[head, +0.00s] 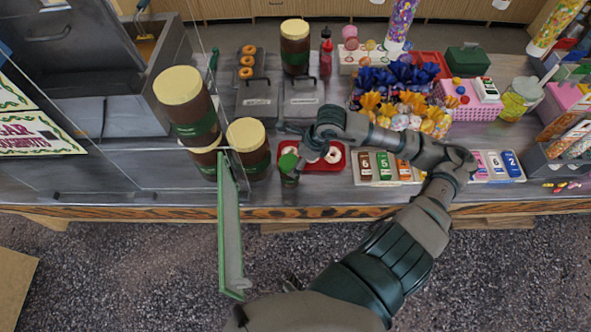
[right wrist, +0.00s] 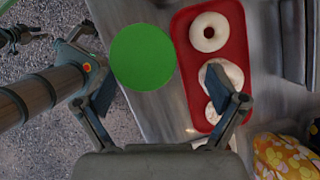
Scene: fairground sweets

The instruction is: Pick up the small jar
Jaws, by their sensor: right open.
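The jar's body is mostly hidden under the lid there.
The red tray (head: 337,166) holds several white donuts. Large brown jars (head: 247,141) with cream lids stand to the left, by an open green-framed panel (head: 230,235). Numbered boxes (head: 383,167) stand right of the tray, flowers (head: 395,105) behind.

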